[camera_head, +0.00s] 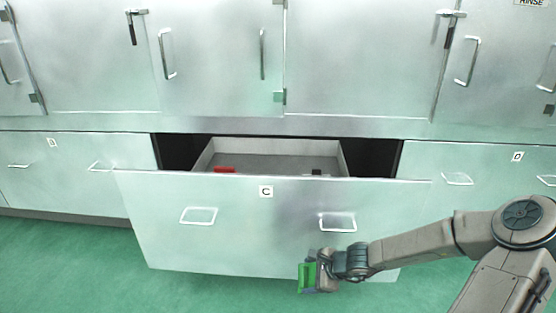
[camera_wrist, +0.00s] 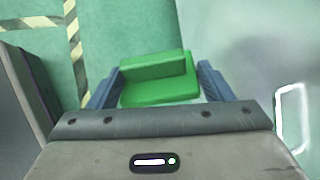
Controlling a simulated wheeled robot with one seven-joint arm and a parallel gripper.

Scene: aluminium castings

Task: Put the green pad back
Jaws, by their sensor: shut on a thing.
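The green pad (camera_head: 306,277) is held in my gripper (camera_head: 308,272), low in front of the drawer marked C. In the wrist view the green pad (camera_wrist: 158,80) sits between the two blue-grey fingers of my gripper (camera_wrist: 160,88), with a raised block on a flat base. Drawer C (camera_head: 240,235) is pulled open. Its inside (camera_head: 265,155) shows a grey floor and walls, with a red thing (camera_head: 224,170) at the left and a small dark thing (camera_head: 317,172) at the right. The drawer front hides most of its inside.
Drawers B (camera_head: 60,170) and D (camera_head: 500,185) are shut on either side. Steel cabinet doors (camera_head: 220,60) with handles stand above. Two handles (camera_head: 198,215) stick out of drawer C's front. The green floor (camera_head: 80,260) is clear; striped tape (camera_wrist: 73,40) crosses it in the wrist view.

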